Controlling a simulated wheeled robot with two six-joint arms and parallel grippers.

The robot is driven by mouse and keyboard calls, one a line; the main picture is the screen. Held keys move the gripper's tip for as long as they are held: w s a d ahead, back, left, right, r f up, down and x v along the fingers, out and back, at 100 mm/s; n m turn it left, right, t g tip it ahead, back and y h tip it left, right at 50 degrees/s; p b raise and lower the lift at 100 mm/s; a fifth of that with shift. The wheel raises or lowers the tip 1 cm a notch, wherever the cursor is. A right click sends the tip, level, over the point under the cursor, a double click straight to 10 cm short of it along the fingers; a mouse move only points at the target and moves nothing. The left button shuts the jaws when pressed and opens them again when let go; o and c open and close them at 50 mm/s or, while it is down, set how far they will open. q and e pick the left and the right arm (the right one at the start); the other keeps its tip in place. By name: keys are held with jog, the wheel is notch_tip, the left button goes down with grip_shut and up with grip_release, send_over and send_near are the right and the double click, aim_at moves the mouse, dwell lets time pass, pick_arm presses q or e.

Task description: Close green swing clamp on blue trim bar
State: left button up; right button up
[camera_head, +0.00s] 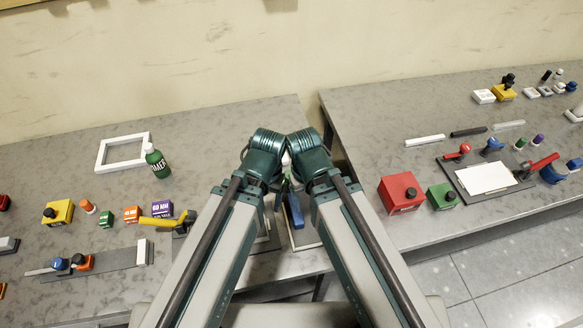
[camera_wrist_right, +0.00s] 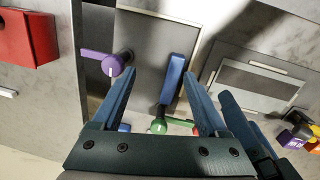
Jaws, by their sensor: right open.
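In the right wrist view the blue trim bar (camera_wrist_right: 172,80) lies along the right side of a grey plate (camera_wrist_right: 146,45). The green swing clamp (camera_wrist_right: 158,125) is near the bar's lower end, its green arm pointing right; whether it touches the bar is unclear. My right gripper (camera_wrist_right: 160,76) is open and empty, its fingers appearing on either side of the bar. Blue fingers beside it (camera_wrist_right: 237,115) look like my left gripper; their opening cannot be told. In the head view my arms hide both grippers and most of this fixture.
A purple clamp (camera_wrist_right: 112,64) stands at the plate's left edge. Another framed panel (camera_wrist_right: 255,85) lies to the right. In the head view, a green bottle (camera_head: 157,161) and several blocks stand left, and a red box (camera_head: 401,192) stands right. A gap separates the tables.

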pick_arm(q)
notch_tip(320, 180, up, 8)
jog(key=p, duration=0.8)
pick_arm(e)
jog(key=w+a+r+y, duration=0.1)
jog(key=w+a+r, duration=0.25)
jog(key=w, duration=0.35)
jog(key=w+a+r, duration=0.2)
jog(key=w+r, duration=0.2)
jog(key=w, duration=0.3)
pick_arm(q)
jog(key=f+b, duration=1.4)
jog(key=shift+w+d, duration=0.15)
jog(key=shift+w, duration=0.05)
pick_arm(e)
jog(key=shift+n, duration=0.4)
jog(key=f, duration=1.3)
jog(key=shift+s+d+f, duration=0.1)
jog(key=shift+d+f, duration=0.1)
jog(key=shift+f, duration=0.05)
pick_arm(q)
jog(key=shift+r, duration=0.1)
pick_arm(e)
jog(key=shift+c, duration=0.3)
grip_shut()
